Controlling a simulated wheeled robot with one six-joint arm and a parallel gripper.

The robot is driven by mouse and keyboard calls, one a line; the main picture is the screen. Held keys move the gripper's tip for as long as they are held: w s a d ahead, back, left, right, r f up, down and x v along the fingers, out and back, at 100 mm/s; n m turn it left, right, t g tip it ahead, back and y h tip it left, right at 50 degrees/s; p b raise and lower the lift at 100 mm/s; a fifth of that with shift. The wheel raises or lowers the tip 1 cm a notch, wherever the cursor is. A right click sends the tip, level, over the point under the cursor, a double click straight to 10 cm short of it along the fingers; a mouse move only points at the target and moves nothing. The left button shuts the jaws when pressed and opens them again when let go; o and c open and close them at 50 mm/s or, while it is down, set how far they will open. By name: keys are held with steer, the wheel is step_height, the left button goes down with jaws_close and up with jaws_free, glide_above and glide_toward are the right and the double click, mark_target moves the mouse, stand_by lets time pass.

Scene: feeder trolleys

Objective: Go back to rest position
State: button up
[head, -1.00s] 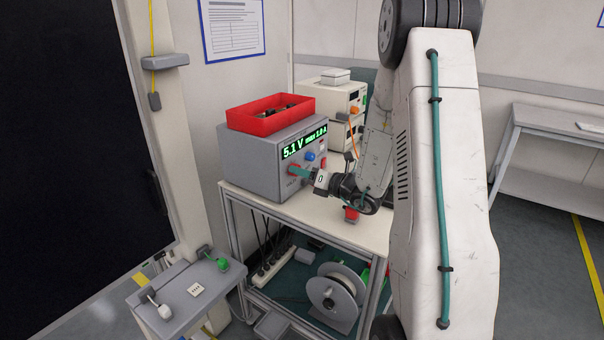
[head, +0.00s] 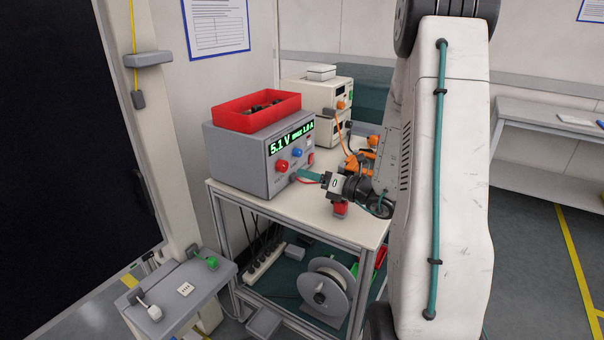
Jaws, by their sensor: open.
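My gripper (head: 309,177) is at the front of the power supply, with its teal fingers apart and nothing seen between them. It points left toward the lower right part of the panel and hangs above the bench top. The grey power supply (head: 238,160) stands on the bench and its display reads 5.1 V max 1.0 A. A red knob (head: 281,166) and a blue knob (head: 297,152) on its panel are in plain view. My arm hides the right part of the bench.
A red bin (head: 237,119) with dark parts sits on the power supply. White instruments (head: 318,97) and an orange item (head: 362,157) stand behind on the bench (head: 300,215). A cable reel (head: 326,293) is below. A small grey panel with levers (head: 168,318) is at front left.

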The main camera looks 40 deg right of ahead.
steer(key=shift+s, duration=0.1)
stand_by(0.5)
steer(key=s+a+r+n+g+y, duration=0.2)
steer(key=s+a+r+n+g, duration=0.15)
steer(key=a+n, duration=0.4)
steer(key=s+a+r+n+g+y, duration=0.2)
steer(key=s+a+r+n+g, duration=0.1)
steer(key=a+n+g, duration=0.4)
steer(key=s+a+r+n+g+y, duration=0.25)
steer(key=a+n, duration=0.25)
steer(key=a, duration=0.4)
steer(key=s+a+n+g+h, duration=0.4)
steer(key=s+n+h, duration=0.1)
steer(key=s+n, duration=0.45)
steer(key=s+d+r+n+t+h, duration=0.1)
steer(key=s+d+n+h, duration=0.4)
steer(key=n, duration=0.5)
steer(key=shift+s+d+r+h, duration=0.15)
steer(key=shift+s+r+h, duration=0.75)
steer(key=shift+s+h, duration=0.75)
steer(key=shift+s+y, duration=0.25)
steer(key=shift+y, duration=0.05)
